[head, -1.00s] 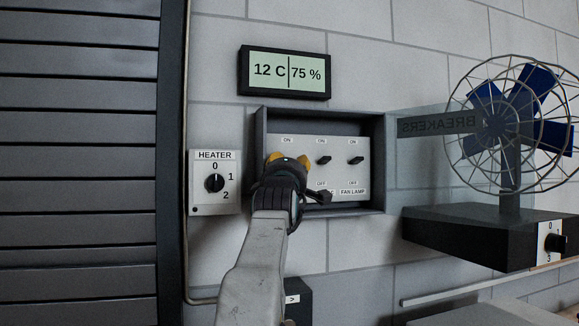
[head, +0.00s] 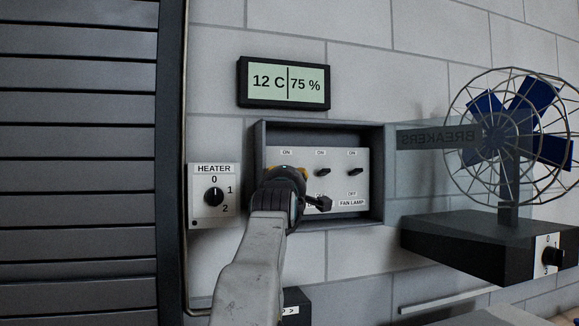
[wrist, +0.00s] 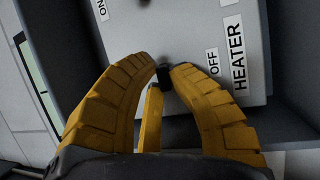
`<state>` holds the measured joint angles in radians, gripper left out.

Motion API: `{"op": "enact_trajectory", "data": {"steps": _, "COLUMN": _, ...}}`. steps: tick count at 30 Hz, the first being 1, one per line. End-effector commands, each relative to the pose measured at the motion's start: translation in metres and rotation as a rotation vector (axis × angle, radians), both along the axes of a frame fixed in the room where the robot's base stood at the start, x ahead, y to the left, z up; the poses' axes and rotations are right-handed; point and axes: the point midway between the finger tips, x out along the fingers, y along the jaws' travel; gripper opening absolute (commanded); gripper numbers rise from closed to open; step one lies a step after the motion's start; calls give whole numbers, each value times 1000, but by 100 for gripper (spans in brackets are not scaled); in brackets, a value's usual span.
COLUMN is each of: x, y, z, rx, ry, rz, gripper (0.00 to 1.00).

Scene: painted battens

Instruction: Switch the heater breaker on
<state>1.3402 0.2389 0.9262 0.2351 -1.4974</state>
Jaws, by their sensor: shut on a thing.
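The breaker box (head: 376,190) is a grey recess in the wall with a white panel (head: 340,188) carrying toggle levers. My gripper (head: 287,170) is at the panel's left column, under an ON label (head: 287,152), and hides that lever in the head view. In the wrist view, my yellow fingers (wrist: 165,72) are closed around the black lever of the heater breaker (wrist: 165,78). The OFF label (wrist: 213,62) and HEATER label (wrist: 237,52) lie to its right, an ON label (wrist: 102,10) to its upper left. I cannot tell which way the lever is tipped.
Two more levers (head: 323,172) (head: 355,171) sit close on the right. A heater dial (head: 214,196) is left of the box, pointing to 0. A display (head: 287,83) above reads 12 C, 75 %. The see-through BREAKERS door (head: 440,137) stands open before a fan (head: 505,130).

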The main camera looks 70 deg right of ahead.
Motion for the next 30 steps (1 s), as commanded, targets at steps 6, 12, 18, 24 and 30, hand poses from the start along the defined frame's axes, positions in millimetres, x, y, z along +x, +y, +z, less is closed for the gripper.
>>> {"op": "enact_trajectory", "data": {"steps": 6, "x": 2, "y": 1, "z": 12, "rx": 64, "ry": 48, "rz": -1, "gripper": 0}}
{"op": "enact_trajectory", "data": {"steps": 12, "x": 2, "y": 2, "z": 9, "rx": 96, "ry": 73, "rz": -1, "gripper": 0}}
{"op": "enact_trajectory", "data": {"steps": 18, "x": 2, "y": 2, "z": 7, "rx": 99, "ry": 76, "rz": -1, "gripper": 0}}
{"op": "enact_trajectory", "data": {"steps": 24, "x": 2, "y": 2, "z": 7, "rx": 99, "ry": 75, "rz": -1, "gripper": 20}}
{"op": "enact_trajectory", "data": {"steps": 30, "x": 2, "y": 2, "z": 6, "rx": 101, "ry": 76, "rz": -2, "gripper": 38}}
